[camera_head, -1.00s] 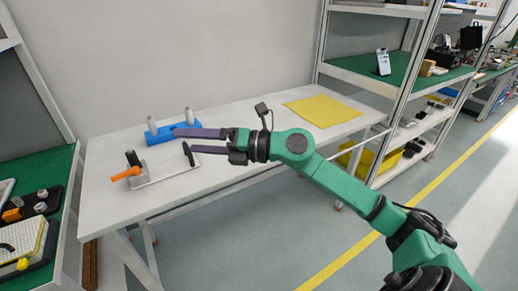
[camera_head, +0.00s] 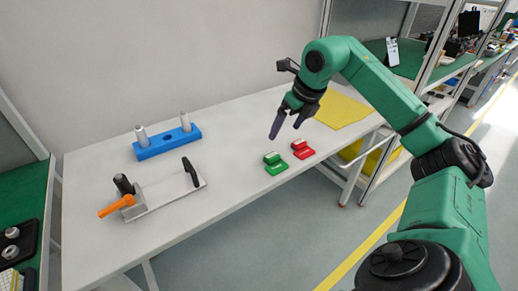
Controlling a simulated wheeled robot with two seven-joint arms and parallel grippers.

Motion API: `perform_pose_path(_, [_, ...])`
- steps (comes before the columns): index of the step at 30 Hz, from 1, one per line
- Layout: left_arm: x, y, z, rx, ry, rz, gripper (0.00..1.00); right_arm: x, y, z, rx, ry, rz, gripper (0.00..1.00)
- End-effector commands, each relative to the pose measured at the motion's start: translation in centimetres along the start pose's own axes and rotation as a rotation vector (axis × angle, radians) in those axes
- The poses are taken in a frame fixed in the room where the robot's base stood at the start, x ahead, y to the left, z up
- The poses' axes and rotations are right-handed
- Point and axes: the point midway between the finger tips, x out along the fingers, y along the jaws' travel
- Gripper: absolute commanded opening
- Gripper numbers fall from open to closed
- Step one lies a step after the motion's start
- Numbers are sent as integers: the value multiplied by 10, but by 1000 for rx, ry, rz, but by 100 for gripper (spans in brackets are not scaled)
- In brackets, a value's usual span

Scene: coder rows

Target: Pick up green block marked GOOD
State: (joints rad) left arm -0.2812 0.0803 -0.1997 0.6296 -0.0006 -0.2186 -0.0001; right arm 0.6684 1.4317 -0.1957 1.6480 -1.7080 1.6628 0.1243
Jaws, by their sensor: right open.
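The green block (camera_head: 275,164) lies on the white table near its front edge, left of a red block (camera_head: 303,149). It has a stepped shape with a pale top part; no marking on it can be read at this size. My right gripper (camera_head: 284,132) is open and empty, its two dark fingers pointing down, above and slightly behind the blocks in the picture. It appears apart from both blocks. My left gripper is not in view.
On the white table (camera_head: 235,190) are a blue base (camera_head: 168,144) with two grey posts and a metal plate fixture (camera_head: 160,196) with an orange handle. A yellow mat (camera_head: 342,110) lies behind my right arm. The table between the fixture and the green block is clear.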

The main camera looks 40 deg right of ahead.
Motion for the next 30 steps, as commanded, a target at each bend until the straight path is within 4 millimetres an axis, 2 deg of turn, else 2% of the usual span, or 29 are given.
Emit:
perform_pose_path(4, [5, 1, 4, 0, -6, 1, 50, 28, 0, -2, 0, 6, 0, 92])
perform_pose_path(9, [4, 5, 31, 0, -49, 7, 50, 71, 1, -1, 1, 5, 3, 92])
perform_pose_path(11, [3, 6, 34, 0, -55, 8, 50, 82, 1, 0, 0, 4, 3, 92])
perform_pose_path(17, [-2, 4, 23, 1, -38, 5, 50, 108, 1, 3, 0, 3, 4, 92])
perform_pose_path(21, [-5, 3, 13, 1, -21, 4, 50, 136, 0, 5, 0, 3, 4, 92])
perform_pose_path(24, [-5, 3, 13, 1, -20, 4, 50, 144, 0, 5, 0, 2, 1, 92])
perform_pose_path(29, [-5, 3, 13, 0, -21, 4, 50, 145, -1, 5, -1, 1, 0, 92])
perform_pose_path(30, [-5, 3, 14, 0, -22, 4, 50, 145, -1, 5, -1, 1, 0, 81])
